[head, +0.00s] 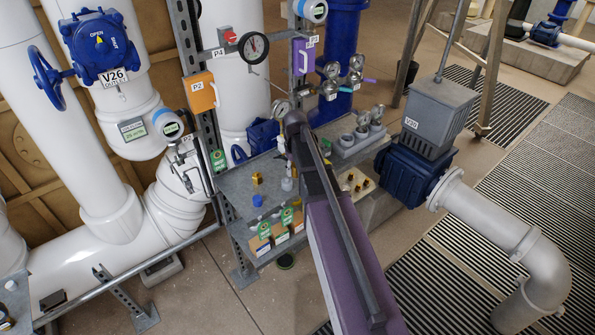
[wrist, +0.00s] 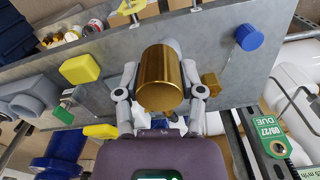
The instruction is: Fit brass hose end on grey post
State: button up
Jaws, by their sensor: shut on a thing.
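The brass hose end (wrist: 161,78) is a shiny, gold-coloured cylinder, large in the wrist view. My gripper (wrist: 160,92) is shut on it, one jointed finger on each side. A pale grey rounded piece (wrist: 173,44) shows just behind its upper edge; it may be the grey post, mostly hidden by the hose end. I cannot tell whether the two touch. In the head view, my arm covers the gripper and the hose end. A pale upright piece (head: 287,184) stands on the bench beside my arm there.
The grey metal bench (head: 236,184) carries a blue cap (head: 257,200) and a small brass fitting (head: 256,179). The wrist view also shows a yellow block (wrist: 80,68) and green tag (wrist: 270,137). Grey cups (head: 362,130) stand right of my arm. White pipes (head: 105,190) fill the left.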

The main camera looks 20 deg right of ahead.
jog(key=shift+w+a+f+b, duration=0.3)
jog(key=shift+w+f+b, duration=0.05)
jog(key=shift+w, duration=0.55)
jog(key=shift+w+a+f+b, duration=0.25)
jog(key=shift+w+f+b, duration=0.1)
jog(key=shift+w, duration=0.6)
jog(key=shift+w+a+f+b, duration=0.3)
jog(key=shift+w+f, duration=0.05)
jog(key=shift+w, duration=0.55)
jog(key=shift+s+f+b, duration=0.1)
jog(key=shift+f+b, duration=1.1)
jog(key=shift+f+b, duration=1.35)
dwell(0.5)
jog(key=o, duration=1)
jog(key=shift+o, duration=0.2)
jog(key=shift+r, duration=0.2)
notch_tip(320, 180, up, 5)
jog(key=p, duration=0.5)
jog(key=shift+f, duration=0.1)
jog(key=shift+s+d+r+p, duration=0.35)
jog(key=shift+s+r+p, duration=0.1)
jog(key=shift+s, duration=0.65)
jog(key=shift+s+d+r+p, duration=0.4)
jog(key=shift+s+p, duration=0.05)
jog(key=shift+s, duration=0.7)
jog(key=shift+s+d+r+p, duration=0.35)
jog(key=shift+s+r+p, duration=0.1)
jog(key=shift+s, duration=0.65)
